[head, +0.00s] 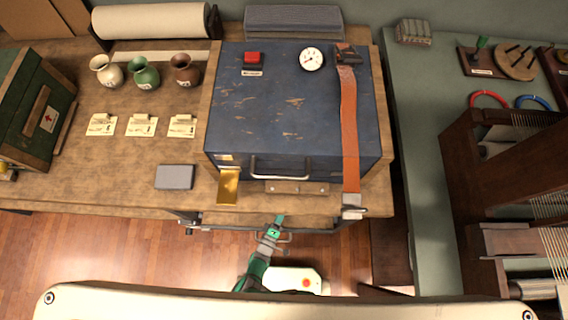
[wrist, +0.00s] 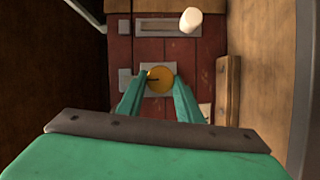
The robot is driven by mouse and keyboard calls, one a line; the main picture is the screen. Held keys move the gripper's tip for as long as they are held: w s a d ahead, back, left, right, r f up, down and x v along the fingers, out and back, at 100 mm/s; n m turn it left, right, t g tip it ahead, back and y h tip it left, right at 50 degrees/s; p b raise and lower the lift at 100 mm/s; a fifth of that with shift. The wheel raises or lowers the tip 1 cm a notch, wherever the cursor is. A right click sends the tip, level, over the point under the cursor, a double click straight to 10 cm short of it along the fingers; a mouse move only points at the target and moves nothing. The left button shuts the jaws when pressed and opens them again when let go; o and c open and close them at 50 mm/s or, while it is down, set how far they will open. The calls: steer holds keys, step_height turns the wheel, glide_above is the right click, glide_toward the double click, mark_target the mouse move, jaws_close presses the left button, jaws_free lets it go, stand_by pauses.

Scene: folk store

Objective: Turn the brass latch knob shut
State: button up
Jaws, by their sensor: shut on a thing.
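The brass latch knob (wrist: 163,75) shows in the wrist view as a round yellow disc on a pale plate. The plate sits on a dark red panel. A short dark mark on the knob's face lies roughly level, toward its left. My gripper (wrist: 158,84) has its two green fingers on either side of the knob, closed on it. In the head view my green arm reaches up to the front edge of the bench, and the knob is hidden from there.
In the wrist view a white cylinder (wrist: 190,20) is above the knob and a wooden strip (wrist: 228,90) stands to the right. In the head view a blue case (head: 285,120) with an orange strap (head: 349,125) sits on the bench (head: 110,185). A loom-like wooden frame stands right.

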steer(key=shift+w, duration=0.1)
stand_by(0.5)
steer(key=o, duration=1)
steer(key=shift+o, duration=0.2)
steer(key=shift+a, duration=0.15)
steer(key=v, duration=1)
steer(key=shift+s, duration=0.3)
steer(key=shift+s+a, duration=0.1)
steer(key=shift+a, duration=0.1)
steer(key=shift+d, duration=0.15)
